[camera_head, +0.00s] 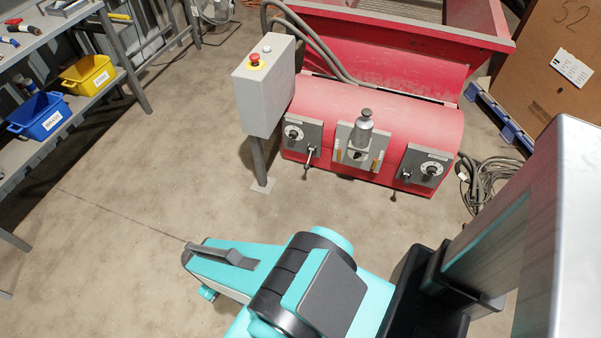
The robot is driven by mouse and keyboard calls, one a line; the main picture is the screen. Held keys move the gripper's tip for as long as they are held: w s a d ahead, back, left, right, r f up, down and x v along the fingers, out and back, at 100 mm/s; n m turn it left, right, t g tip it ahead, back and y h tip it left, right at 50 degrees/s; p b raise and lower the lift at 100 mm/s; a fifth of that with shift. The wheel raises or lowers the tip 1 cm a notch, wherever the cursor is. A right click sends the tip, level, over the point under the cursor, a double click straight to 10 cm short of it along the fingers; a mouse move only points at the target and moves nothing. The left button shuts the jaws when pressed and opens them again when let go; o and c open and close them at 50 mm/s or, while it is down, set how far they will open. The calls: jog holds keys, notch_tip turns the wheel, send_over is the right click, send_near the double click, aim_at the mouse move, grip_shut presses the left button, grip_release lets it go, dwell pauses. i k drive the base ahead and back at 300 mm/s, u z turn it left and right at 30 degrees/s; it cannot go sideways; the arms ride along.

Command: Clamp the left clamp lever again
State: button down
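The left clamp lever (309,157) is a small lever on the front of the red machine (360,105). It hangs downward from the lower part of the left grey clamp plate (300,133), which carries a round dial. The right clamp lever (400,186) points down and slightly left from the right clamp plate (427,164). I cannot tell from this distance whether either lever is clamped. My teal arm crosses the bottom of the view, in front of the machine and well apart from the levers.
A grey control box (264,88) with a red button stands on a post left of the machine. A metal cylinder (364,130) sits on the middle plate. Shelves with yellow (88,75) and blue (40,116) bins stand left. Cables lie right. Floor before the machine is clear.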

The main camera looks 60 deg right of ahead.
aim_at(306, 167)
jog(key=u, duration=0.1)
jog(key=k, duration=0.55)
jog(key=z, duration=0.95)
jog(key=i, duration=0.9)
jog(key=u, duration=0.15)
